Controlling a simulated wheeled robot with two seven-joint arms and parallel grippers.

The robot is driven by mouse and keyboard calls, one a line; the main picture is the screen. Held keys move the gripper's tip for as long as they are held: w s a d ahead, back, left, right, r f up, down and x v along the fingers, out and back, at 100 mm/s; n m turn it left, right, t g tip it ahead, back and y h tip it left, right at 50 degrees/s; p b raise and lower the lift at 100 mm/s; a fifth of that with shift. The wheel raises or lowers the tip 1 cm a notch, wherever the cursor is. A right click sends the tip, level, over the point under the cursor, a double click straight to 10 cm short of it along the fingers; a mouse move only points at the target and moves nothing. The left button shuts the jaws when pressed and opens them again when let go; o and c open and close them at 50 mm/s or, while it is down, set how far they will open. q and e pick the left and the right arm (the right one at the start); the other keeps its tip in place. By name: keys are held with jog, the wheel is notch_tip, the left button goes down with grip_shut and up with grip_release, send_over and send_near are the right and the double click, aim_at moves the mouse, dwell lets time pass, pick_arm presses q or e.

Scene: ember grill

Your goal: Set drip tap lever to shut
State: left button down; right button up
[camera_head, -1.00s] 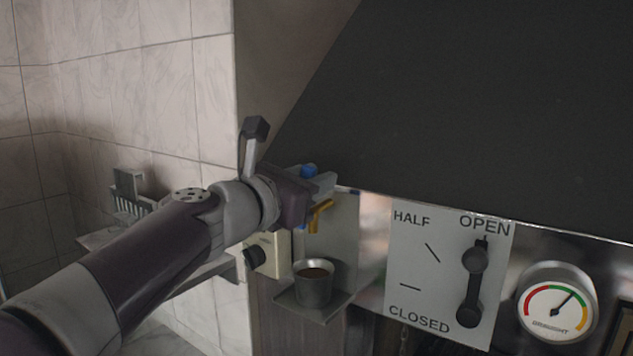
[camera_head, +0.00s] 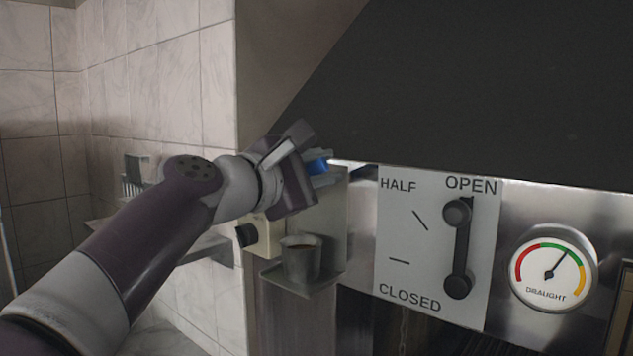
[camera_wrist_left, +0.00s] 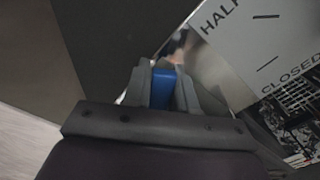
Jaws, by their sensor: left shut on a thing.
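A blue lever (camera_head: 317,163) shows at the tip of my left gripper (camera_head: 322,170), at the edge of the steel housing below the dark hood. In the left wrist view the blue lever (camera_wrist_left: 163,88) sits between the two grey fingers of my left gripper (camera_wrist_left: 163,82), which are shut on it. The brass tap body is hidden behind the gripper in the head view. A metal cup (camera_head: 300,260) with brown liquid stands below the gripper on a small shelf (camera_head: 330,281). My right gripper is in neither view.
The dark hood (camera_head: 480,90) slopes above. To the right are a lever plate (camera_head: 395,232) marked HALF, OPEN and CLOSED, its black handle (camera_head: 460,245) upright near OPEN, and a draught gauge (camera_head: 553,268). A tiled wall (camera_head: 200,95) lies left.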

pick_arm(q)
jog(key=shift+s+d+f+m+b, duration=0.1)
jog(key=shift+f+m+b, duration=0.4)
jog(key=shift+m+b, duration=0.4)
jog(key=shift+s+d+f+m+b, duration=0.15)
jog(key=shift+f+m+b, duration=0.35)
jog(key=shift+m+b, duration=0.45)
jog(key=shift+w+d+f+m+b, duration=0.1)
jog(key=shift+f+m+b, duration=0.5)
jog(key=shift+m, duration=0.45)
jog(key=shift+r, duration=0.1)
jog(key=c, duration=1)
grip_release()
jog(key=shift+w+d, duration=0.1)
jog(key=shift+w, duration=0.1)
